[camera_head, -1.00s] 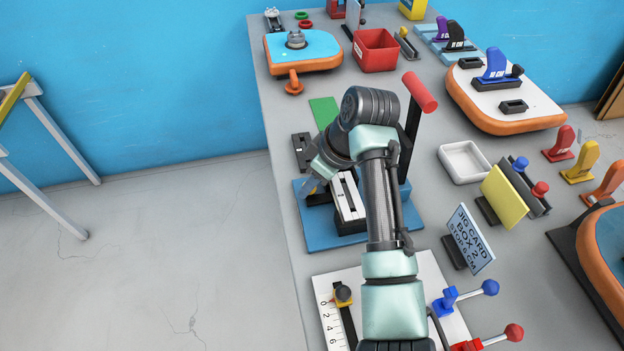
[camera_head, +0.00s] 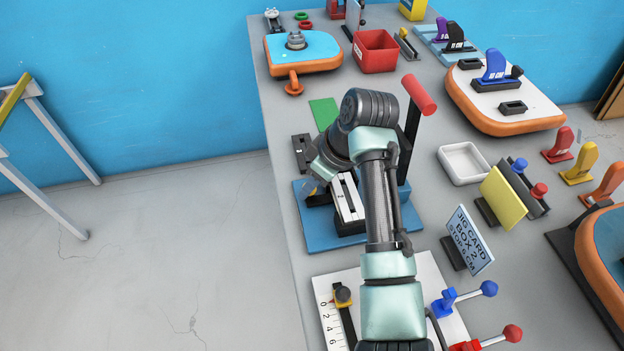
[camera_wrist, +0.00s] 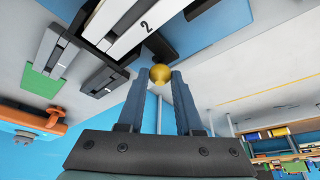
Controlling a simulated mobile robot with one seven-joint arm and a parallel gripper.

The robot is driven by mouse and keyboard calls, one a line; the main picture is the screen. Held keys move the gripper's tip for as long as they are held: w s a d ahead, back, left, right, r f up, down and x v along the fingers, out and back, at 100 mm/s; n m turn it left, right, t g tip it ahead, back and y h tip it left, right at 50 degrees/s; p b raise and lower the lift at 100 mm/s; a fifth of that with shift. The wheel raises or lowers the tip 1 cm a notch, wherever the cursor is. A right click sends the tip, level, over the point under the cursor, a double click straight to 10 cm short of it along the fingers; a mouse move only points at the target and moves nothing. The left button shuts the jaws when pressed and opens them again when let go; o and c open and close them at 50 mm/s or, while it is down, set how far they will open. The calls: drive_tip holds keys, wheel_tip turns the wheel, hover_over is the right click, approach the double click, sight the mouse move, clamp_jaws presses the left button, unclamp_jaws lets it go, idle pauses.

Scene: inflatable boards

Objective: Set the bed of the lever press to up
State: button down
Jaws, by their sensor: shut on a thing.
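The lever press has a blue base plate (camera_head: 325,235), a dark upright lever with a red handle (camera_head: 419,94), and a white block (camera_head: 347,198) with a dark slot. In the wrist view the white block (camera_wrist: 125,22) bears a "2". A yellow ball knob (camera_wrist: 160,73) sits between the fingertips of my gripper (camera_wrist: 161,76), which is shut on it. In the head view my gripper (camera_head: 315,187) is at the left side of the press, partly hidden by my wrist. My arm covers part of the press, and the bed's height is hard to tell.
A ruler board with a slider (camera_head: 343,293) lies in front of the press. A card stand (camera_head: 469,240), a white tray (camera_head: 463,162) and a yellow panel (camera_head: 503,198) stand to the right. A green plate (camera_head: 324,112) lies behind. Floor is free left of the table.

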drive_tip(key=shift+w+r+p, duration=0.1)
drive_tip(key=shift+r+p, duration=0.4)
drive_tip(key=shift+r, duration=0.25)
drive_tip(key=shift+f, duration=0.1)
drive_tip(key=c, duration=0.6)
unclamp_jaws()
drive_tip(key=v, duration=1.3)
drive_tip(key=shift+p, duration=0.4)
